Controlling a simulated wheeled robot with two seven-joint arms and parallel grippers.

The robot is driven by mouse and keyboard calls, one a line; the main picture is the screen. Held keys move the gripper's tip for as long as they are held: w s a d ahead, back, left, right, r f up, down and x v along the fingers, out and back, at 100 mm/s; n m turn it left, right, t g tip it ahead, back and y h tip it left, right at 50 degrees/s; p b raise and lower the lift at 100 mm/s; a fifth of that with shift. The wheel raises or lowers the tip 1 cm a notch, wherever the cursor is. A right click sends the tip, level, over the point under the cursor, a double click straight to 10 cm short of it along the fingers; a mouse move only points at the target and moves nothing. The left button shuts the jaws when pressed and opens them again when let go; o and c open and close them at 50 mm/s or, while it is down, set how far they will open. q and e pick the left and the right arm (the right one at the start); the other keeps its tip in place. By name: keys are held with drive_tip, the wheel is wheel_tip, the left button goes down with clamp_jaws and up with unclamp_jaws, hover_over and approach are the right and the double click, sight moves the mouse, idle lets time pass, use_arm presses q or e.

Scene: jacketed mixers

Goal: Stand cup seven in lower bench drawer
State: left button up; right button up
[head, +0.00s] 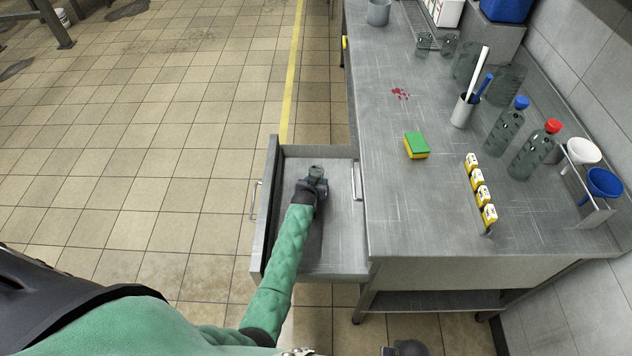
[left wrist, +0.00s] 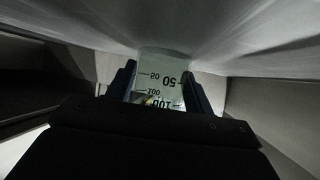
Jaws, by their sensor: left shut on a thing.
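My left gripper (head: 317,184) reaches down into the open drawer (head: 343,235) and is shut on a small clear cup (head: 316,171).
A closed drawer handle (head: 357,181) shows on the bench side above the open drawer. The drawer floor around the cup looks clear.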

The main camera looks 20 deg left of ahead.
use_arm(q)
drive_tip(key=o, duration=1.1)
use_arm(e)
drive_tip(key=shift+w+r, duration=0.2)
drive_tip(key=shift+r, duration=0.1)
use_arm(q)
drive_tip(key=shift+r, duration=0.1)
use_arm(e)
drive_tip(key=shift+s, duration=0.1)
use_arm(q)
drive_tip(key=shift+s+r, duration=0.1)
drive_tip(key=shift+s, duration=0.05)
drive_tip(key=shift+v, duration=1.1)
drive_tip(key=b+v, duration=0.1)
drive_tip(key=v, duration=0.6)
drive_tip(key=shift+s+r, duration=0.2)
drive_tip(key=shift+s, duration=0.15)
drive_tip(key=shift+b+v, duration=0.3)
drive_tip(key=shift+v, duration=0.5)
drive_tip(key=shift+r, duration=0.1)
use_arm(e)
wheel_tip(320, 180, up, 6)
drive_tip(key=w, duration=0.1)
drive_tip(key=shift+a+r, duration=0.2)
drive_tip(key=shift+a, duration=0.15)
drive_tip(key=shift+f, duration=0.1)
